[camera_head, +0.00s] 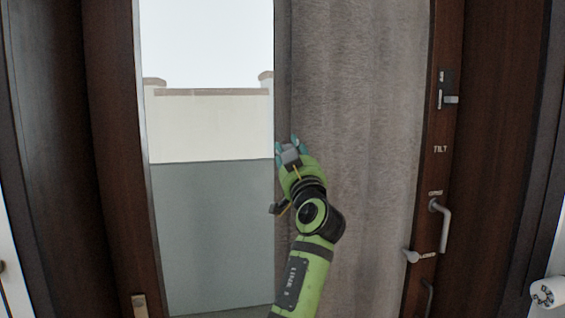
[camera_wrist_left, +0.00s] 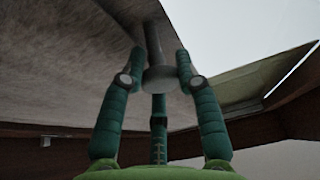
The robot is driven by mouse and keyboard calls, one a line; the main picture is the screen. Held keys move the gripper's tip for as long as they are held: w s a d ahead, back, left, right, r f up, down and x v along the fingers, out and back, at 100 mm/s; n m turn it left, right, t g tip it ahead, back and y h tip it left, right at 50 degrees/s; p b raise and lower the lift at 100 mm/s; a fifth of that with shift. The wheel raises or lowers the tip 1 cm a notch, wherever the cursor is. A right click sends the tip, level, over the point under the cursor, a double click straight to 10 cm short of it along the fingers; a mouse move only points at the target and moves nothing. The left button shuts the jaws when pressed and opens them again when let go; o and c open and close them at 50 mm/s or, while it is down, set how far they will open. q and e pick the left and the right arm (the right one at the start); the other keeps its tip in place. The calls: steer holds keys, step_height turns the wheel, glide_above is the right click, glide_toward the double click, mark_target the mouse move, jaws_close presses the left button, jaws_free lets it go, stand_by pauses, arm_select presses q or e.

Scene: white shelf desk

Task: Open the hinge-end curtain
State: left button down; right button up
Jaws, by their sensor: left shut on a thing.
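The grey curtain (camera_head: 360,120) hangs over the right part of the door's glass, with a darker vertical strip (camera_head: 283,70) along its left edge. The left part of the glass (camera_head: 208,225) is uncovered. My left gripper (camera_head: 289,148) is at the curtain's left edge, around mid-height. In the left wrist view, the curtain (camera_wrist_left: 70,60) is at the left and a grey rod with a round end (camera_wrist_left: 158,76) is between the fingers of my left gripper (camera_wrist_left: 155,72). The gripper is shut on this rod at the curtain's edge. My right gripper is not in view.
A dark wooden frame (camera_head: 107,150) stands left of the glass. On the right frame are a lever handle (camera_head: 444,225), a smaller handle (camera_head: 413,256) and a latch (camera_head: 447,98) above a "TILT" label. A wall shows outside through the glass.

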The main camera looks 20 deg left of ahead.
arm_select(q)
steer(key=shift+s+r, duration=0.1)
steer(key=shift+r, duration=0.25)
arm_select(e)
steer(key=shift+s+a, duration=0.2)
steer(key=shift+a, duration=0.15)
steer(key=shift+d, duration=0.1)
arm_select(q)
steer(key=c, duration=0.9)
jaws_free()
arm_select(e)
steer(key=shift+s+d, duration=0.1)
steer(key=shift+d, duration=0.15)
arm_select(q)
steer(key=shift+f, duration=0.1)
